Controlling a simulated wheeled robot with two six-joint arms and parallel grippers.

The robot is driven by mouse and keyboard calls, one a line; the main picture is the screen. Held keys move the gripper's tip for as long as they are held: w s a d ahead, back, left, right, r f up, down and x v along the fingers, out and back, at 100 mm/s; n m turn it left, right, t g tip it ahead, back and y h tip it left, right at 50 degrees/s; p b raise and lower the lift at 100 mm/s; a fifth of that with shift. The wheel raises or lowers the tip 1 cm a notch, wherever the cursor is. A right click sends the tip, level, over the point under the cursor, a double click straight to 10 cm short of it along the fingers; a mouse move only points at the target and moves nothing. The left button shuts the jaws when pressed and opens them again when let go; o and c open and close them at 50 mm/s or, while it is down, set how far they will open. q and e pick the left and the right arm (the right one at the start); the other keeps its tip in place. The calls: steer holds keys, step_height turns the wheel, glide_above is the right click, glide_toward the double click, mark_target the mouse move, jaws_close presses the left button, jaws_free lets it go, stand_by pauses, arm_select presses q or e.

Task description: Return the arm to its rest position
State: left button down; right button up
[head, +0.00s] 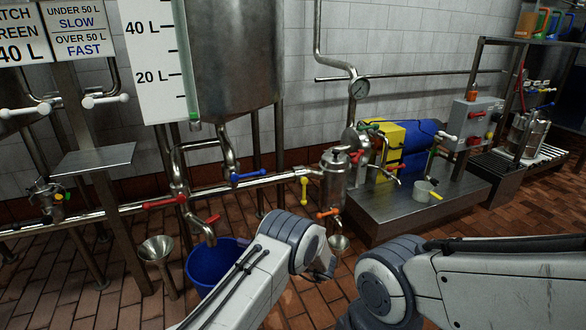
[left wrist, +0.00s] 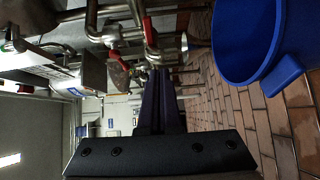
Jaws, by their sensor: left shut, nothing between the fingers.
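My left arm (head: 240,288) comes in from the bottom of the head view, its wrist joint (head: 300,240) in front of the pipework. My left gripper (head: 326,266) is partly hidden behind the wrist. In the left wrist view the two dark fingers of this gripper (left wrist: 160,75) lie together, with nothing between them. No valve handle is visibly touched by them. My right arm (head: 490,280) crosses the lower right of the head view with its grey joint near the middle. The right gripper is out of view.
A blue bucket (head: 207,265) stands on the brick floor behind my left forearm; it also shows in the left wrist view (left wrist: 243,42). Red (head: 163,202), blue (head: 248,176) and orange (head: 327,214) valve handles sit on the pipes. A steel platform (head: 440,215) is at right.

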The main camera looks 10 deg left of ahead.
arm_select(q)
steer(key=w+d+r+m+t+h, duration=0.2)
steer(key=w+r+m+t+h, duration=0.75)
steer(key=m, duration=0.55)
steer(key=s+f+m+g+h, duration=0.1)
steer(key=s+m+g+h, duration=0.6)
steer(key=s, duration=1)
steer(key=s+f+m+g+h, duration=0.1)
steer(key=s+m+g, duration=0.3)
steer(key=s+m, duration=1)
steer(key=s+d+r+m+g+p, duration=0.1)
steer(key=s+d+r+m+p, duration=0.1)
steer(key=s+d+r+p, duration=0.75)
steer(key=s+d+r+m+g+p, duration=0.2)
steer(key=s+d+r+p, duration=0.4)
steer(key=r, duration=0.7)
step_height(320, 180, up, 37)
steer(key=a+p, duration=0.1)
steer(key=p, duration=3.6)
steer(key=shift+s+a+h+p, duration=0.25)
steer(key=shift+s+h+p, duration=0.1)
steer(key=shift+s+p, duration=0.1)
